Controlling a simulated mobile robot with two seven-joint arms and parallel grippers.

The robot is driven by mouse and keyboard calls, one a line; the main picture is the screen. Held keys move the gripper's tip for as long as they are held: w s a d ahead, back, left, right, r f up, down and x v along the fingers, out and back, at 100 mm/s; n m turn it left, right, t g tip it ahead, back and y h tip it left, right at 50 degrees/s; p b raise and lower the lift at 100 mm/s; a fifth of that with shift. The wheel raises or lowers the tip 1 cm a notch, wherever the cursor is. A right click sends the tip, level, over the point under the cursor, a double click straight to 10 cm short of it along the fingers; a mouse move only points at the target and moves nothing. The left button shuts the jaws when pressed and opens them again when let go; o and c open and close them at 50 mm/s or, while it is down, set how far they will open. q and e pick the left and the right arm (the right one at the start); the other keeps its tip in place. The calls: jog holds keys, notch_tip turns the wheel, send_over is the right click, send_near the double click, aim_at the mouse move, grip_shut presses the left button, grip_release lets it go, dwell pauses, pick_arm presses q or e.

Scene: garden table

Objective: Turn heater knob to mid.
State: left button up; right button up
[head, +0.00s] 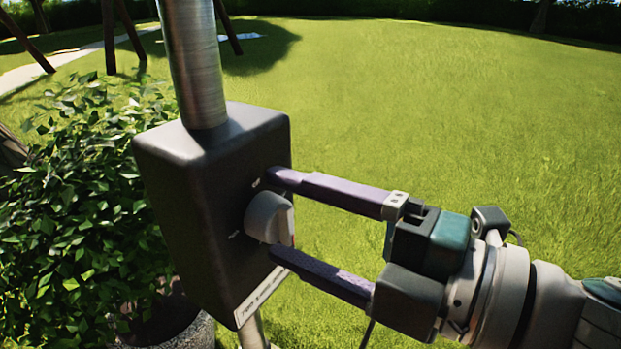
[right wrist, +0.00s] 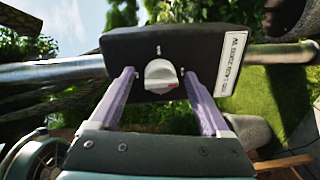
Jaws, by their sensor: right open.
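The heater is a dark box (head: 205,190) on a metal pole, with a light grey round knob (head: 268,218) on its right-facing side. The knob also shows in the right wrist view (right wrist: 161,77), with small white marks around it and a small red spot on its lower right. My right gripper (head: 278,218) is open, its two purple fingers on either side of the knob. In the right wrist view the fingers (right wrist: 160,90) stand left and right of the knob with gaps between. The fingertips reach close to the box face; contact is unclear. My left gripper is not in view.
A metal pole (head: 195,70) rises from the box. A white label (head: 263,296) is on the box's lower edge. A leafy bush (head: 80,210) in a pot (head: 175,332) stands at the left. Open lawn (head: 450,120) lies behind and to the right.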

jog(key=b+v, duration=0.2)
jog(key=v, duration=0.7)
jog(key=shift+s+d, duration=0.2)
jog(key=shift+s+r, duration=0.1)
